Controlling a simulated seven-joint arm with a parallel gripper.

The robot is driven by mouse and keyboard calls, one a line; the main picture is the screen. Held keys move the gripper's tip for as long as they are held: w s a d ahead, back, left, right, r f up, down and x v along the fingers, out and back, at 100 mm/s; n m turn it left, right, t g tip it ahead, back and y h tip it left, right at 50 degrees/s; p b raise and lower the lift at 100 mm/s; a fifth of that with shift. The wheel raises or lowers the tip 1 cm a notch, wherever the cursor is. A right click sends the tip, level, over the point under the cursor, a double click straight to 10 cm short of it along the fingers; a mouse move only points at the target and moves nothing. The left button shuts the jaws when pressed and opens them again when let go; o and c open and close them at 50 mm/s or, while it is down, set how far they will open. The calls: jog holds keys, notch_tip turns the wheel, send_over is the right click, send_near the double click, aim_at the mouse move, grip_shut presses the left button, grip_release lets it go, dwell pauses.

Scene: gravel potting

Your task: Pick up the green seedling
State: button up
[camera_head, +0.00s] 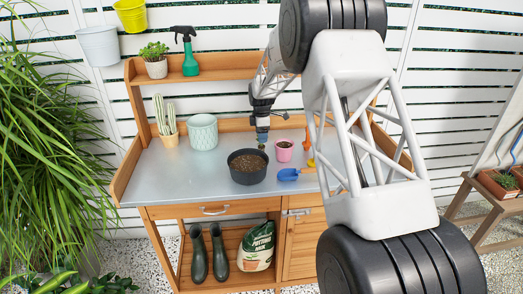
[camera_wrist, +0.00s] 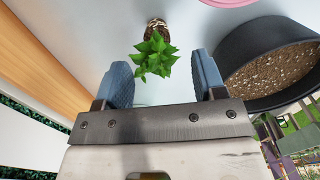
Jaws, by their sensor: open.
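The green seedling (camera_wrist: 157,50) shows in the wrist view, with bright leaves and a brown and white root plug (camera_wrist: 157,27) at its far end. Its leaves lie in line with the gap between the fingers of my gripper (camera_wrist: 162,64). The blue fingers are spread apart, one to each side, with nothing held between them. I cannot tell whether the leaves reach between the fingers. In the head view my gripper (camera_head: 262,138) points down over the bench, just behind the dark bowl (camera_head: 247,176). I cannot make out the seedling in that view.
The dark bowl of brown grit (camera_wrist: 268,72) is close on the right of my gripper in the wrist view. A pink pot (camera_head: 284,155) and a blue trowel (camera_head: 289,174) are to its right. A pale green pot (camera_head: 202,135) and cactus pot (camera_head: 167,141) stand left.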

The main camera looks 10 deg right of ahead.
aim_at(261, 146)
jog(key=shift+w+f, duration=0.2)
jog(key=shift+f, duration=2.4)
jog(key=shift+c, duration=0.2)
jog(key=c, duration=1)
